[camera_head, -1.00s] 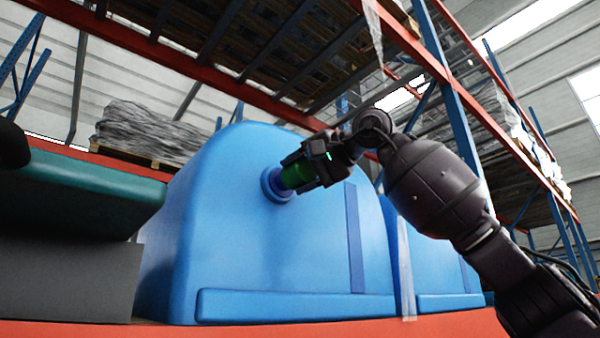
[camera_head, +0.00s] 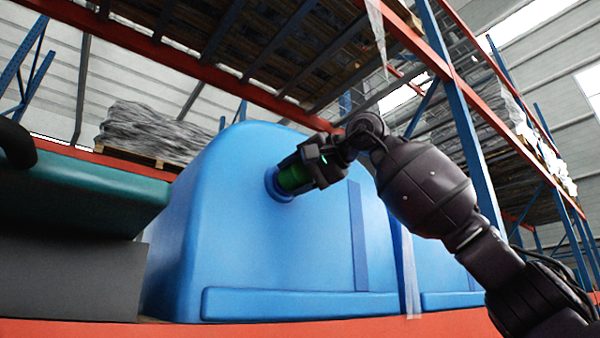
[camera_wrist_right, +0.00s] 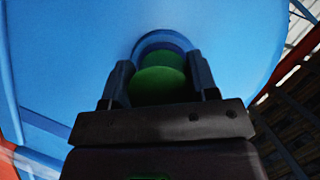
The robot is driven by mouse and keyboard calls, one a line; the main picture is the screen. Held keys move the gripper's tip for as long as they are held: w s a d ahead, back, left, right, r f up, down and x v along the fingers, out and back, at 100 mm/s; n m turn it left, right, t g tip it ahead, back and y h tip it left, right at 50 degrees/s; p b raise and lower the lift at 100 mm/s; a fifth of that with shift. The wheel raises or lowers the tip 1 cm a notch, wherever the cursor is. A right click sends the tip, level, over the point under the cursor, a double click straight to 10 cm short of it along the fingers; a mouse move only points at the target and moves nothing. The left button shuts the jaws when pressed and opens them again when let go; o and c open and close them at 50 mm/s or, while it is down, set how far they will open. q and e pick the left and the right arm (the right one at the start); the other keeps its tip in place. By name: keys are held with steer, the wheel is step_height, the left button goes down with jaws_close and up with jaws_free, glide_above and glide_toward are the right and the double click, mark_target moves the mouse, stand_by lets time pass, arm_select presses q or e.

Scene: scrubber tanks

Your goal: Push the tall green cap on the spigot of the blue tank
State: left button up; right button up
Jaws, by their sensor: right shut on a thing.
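The large blue tank (camera_head: 270,240) stands on the rack shelf. Its round blue spigot (camera_head: 274,186) sticks out of the upper front face. The green cap (camera_head: 294,178) is at the spigot, its far end against or inside the blue ring; I cannot tell how deep it sits. My right gripper (camera_head: 304,168) is shut on the cap. In the right wrist view the green cap (camera_wrist_right: 160,82) lies between the two dark fingers, with the blue spigot ring (camera_wrist_right: 163,42) around its far end. The gripper hides part of the cap. My left gripper is not in view.
A second blue tank (camera_head: 440,262) stands to the right, behind a blue strip and clear wrap. An orange shelf beam (camera_head: 250,334) runs along the front. A teal block (camera_head: 80,190) on a grey box is at the left. Orange and blue rack beams (camera_head: 190,62) cross above.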

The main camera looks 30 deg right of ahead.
steer(key=shift+w+d+r, duration=0.1)
steer(key=shift+w+r, duration=0.05)
steer(key=shift+w, duration=0.05)
steer(key=shift+w, duration=0.15)
steer(key=shift+c, duration=0.4)
steer(key=o, duration=0.6)
steer(key=shift+w, duration=0.15)
steer(key=shift+o, duration=1.4)
steer(key=shift+w, duration=0.25)
steer(key=o, duration=0.5)
steer(key=shift+f, duration=0.2)
steer(key=shift+s, duration=0.1)
steer(key=shift+v, duration=4.25)
